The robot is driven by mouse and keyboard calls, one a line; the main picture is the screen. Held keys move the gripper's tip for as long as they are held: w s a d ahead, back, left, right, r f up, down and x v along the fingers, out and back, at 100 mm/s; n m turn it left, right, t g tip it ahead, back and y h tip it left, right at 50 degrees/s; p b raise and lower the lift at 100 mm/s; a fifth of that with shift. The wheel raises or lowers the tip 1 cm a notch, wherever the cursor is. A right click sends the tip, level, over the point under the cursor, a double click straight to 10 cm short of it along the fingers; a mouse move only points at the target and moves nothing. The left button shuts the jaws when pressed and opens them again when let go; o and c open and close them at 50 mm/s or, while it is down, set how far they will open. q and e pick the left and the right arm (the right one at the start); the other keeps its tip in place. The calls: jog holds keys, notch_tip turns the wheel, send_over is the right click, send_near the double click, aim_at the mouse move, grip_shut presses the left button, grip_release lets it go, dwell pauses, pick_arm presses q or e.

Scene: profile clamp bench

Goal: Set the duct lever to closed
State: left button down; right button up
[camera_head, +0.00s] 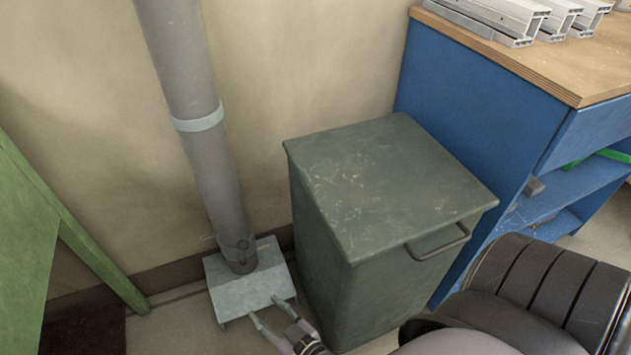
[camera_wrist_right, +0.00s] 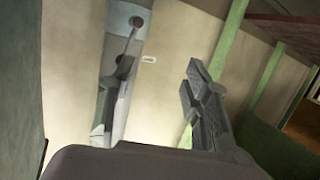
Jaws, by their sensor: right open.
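The grey duct (camera_head: 205,140) runs down the wall onto a pale metal box (camera_head: 250,284). In the right wrist view the duct (camera_wrist_right: 122,75) carries a small dark lever (camera_wrist_right: 131,38) with a round pivot at its upper end. The lever's lower end is close to the left finger in that view; I cannot tell whether they touch. In the head view the lever is too small to make out clearly, low on the duct. My right gripper (camera_head: 264,308) is open in front of the metal box; its fingers also show in the wrist view (camera_wrist_right: 150,78). My left gripper is not in view.
A green lidded bin (camera_head: 385,180) with a handle stands close right of the duct. A blue bench (camera_head: 480,100) with metal profiles (camera_head: 510,18) is beyond it. A green frame (camera_head: 75,235) stands at left.

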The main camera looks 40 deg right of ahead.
jog(key=s+d+f+g+p, duration=0.1)
jog(key=s+g+p, duration=0.3)
jog(key=s+p, duration=0.3)
jog(key=s+d+f+n+g+p, duration=0.1)
jog(key=s+d+f+g+p, duration=0.1)
jog(key=s+p, duration=0.5)
jog(key=g+p, duration=0.1)
jog(key=p, duration=0.2)
jog(key=shift+g, duration=0.4)
jog(key=shift+w, duration=0.1)
jog(key=shift+c, duration=0.6)
